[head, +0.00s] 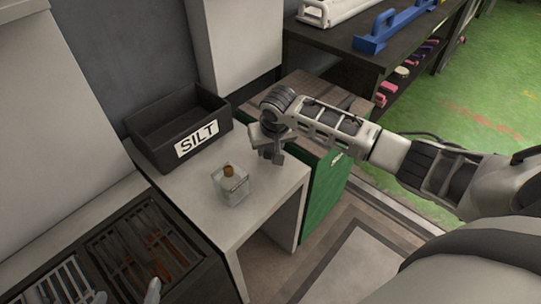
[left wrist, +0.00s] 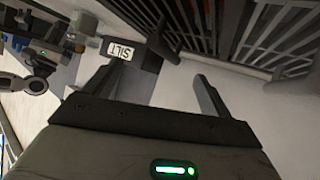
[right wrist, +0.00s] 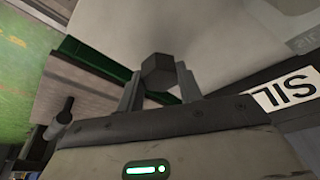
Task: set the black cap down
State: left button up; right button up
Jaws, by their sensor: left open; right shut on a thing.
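The black cap (right wrist: 158,72) is a dark faceted piece held between the fingertips of my right gripper (right wrist: 160,90). In the head view my right gripper (head: 270,152) is over the back right part of the white table (head: 270,185), and the cap is hard to make out there. I cannot tell the exact gap between cap and table. A clear square glass bottle (head: 232,188) with a brown top stands on the table, left of and nearer than my right gripper. My left gripper (left wrist: 150,92) is open and empty, with its fingertips at the bottom edge of the head view.
A black bin (head: 180,128) labelled SILT stands at the back left of the table. A dark slatted rack (head: 145,245) is at the front left. A green cabinet (head: 325,190) with a wooden top adjoins on the right. Bare table lies around the bottle.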

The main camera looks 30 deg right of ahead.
notch_tip(320, 180, down, 3)
jog(key=shift+s+r, duration=0.1)
pick_arm(q)
jog(key=shift+s, duration=0.1)
pick_arm(e)
jog(key=o, duration=1.1)
pick_arm(q)
jog(key=shift+f, duration=0.15)
jog(key=r+p, duration=0.1)
jog(key=p, duration=0.1)
jog(key=shift+r+p, duration=0.2)
jog(key=shift+p, duration=0.2)
pick_arm(e)
jog(key=v, duration=1.2)
